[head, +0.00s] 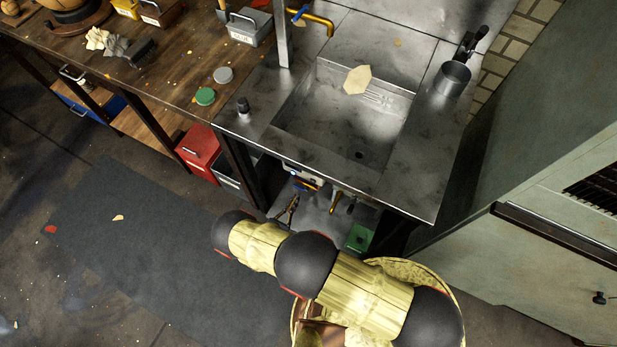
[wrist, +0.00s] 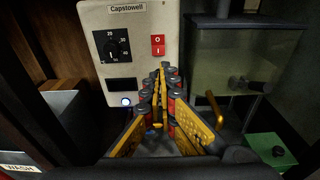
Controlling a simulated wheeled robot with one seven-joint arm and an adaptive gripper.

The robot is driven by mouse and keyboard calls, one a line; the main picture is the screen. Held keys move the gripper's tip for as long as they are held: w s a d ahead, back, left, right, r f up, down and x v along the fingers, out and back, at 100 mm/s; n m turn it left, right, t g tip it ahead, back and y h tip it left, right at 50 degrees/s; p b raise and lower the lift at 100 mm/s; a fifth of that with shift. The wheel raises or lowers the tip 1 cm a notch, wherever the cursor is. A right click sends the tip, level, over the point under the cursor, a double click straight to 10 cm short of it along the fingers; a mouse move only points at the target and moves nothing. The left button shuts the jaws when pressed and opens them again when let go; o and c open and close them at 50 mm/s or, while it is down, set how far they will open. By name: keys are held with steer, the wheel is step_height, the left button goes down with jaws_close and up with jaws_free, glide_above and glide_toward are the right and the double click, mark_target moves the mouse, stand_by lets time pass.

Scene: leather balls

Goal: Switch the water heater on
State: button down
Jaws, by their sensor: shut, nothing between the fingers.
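The water heater (wrist: 95,35) is a pale box labelled "Capstowell" in the wrist view. It has a black dial (wrist: 118,44), a dark window and a red rocker switch (wrist: 158,45) marked O and I. A round indicator (wrist: 126,100) at its lower edge glows bluish white. I cannot tell which way the rocker is pressed. My gripper (wrist: 160,76) is shut and empty, its yellow fingers pointing at the heater. The tips appear just below the switch; whether they touch the heater is unclear. In the head view only a strip of the heater (head: 302,174) shows under the sink.
The steel sink counter (head: 255,118) overhangs the heater. A green box (wrist: 268,148) and brass pipe (wrist: 214,105) lie right of my gripper. A grey bin marked "WASH" (wrist: 60,112) stands left. A red box (head: 199,148) stands under the bench. The dark mat (head: 140,235) is mostly clear.

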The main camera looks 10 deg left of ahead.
steer(key=b+x, duration=0.4)
steer(key=x, duration=1)
steer(key=shift+d, duration=0.15)
